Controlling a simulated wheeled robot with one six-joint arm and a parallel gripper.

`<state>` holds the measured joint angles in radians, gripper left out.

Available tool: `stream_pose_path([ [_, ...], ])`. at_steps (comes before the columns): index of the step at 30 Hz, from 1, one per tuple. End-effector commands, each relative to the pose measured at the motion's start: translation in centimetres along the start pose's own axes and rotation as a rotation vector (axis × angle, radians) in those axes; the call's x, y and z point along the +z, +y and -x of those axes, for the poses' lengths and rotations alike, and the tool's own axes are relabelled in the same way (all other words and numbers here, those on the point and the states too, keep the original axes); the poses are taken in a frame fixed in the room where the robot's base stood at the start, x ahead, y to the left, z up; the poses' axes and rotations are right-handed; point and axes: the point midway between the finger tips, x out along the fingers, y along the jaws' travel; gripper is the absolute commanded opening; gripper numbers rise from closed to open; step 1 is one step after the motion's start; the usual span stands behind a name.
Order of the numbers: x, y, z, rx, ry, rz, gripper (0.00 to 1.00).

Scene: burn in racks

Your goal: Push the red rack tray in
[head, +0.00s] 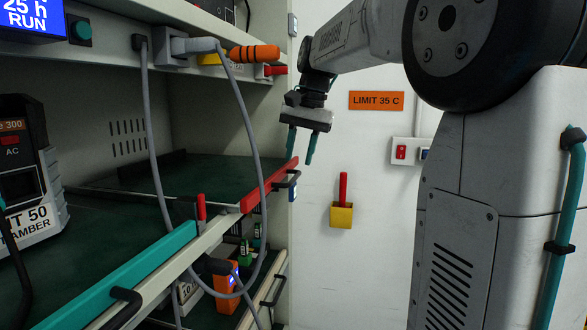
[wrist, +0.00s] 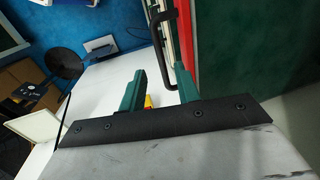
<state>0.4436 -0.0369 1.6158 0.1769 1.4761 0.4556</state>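The red rack tray shows its red front edge (head: 268,186) on the right part of the shelf in the head view, with a black handle (head: 291,179) on its outer side. It sits a little out from the rack. My gripper (head: 300,158) hangs fingers down just above the handle, its two teal fingers apart and empty. In the wrist view my gripper (wrist: 160,80) is open, the black handle (wrist: 158,45) appears between and beyond the fingers, and the red front (wrist: 193,35) lies to the right. I cannot tell whether a finger touches the handle.
A teal-fronted tray (head: 120,275) stands left of the red one. An orange meter (head: 226,285) is below.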

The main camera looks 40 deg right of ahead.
Motion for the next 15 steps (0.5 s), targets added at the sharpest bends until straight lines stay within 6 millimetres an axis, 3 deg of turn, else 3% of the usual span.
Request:
stream_pose_path([
  [6,0.1,-0.1,-3.3,0.001,-0.002,0.004,0.32],
  [15,0.0,0.0,-4.4,0.000,0.001,0.001,0.32],
])
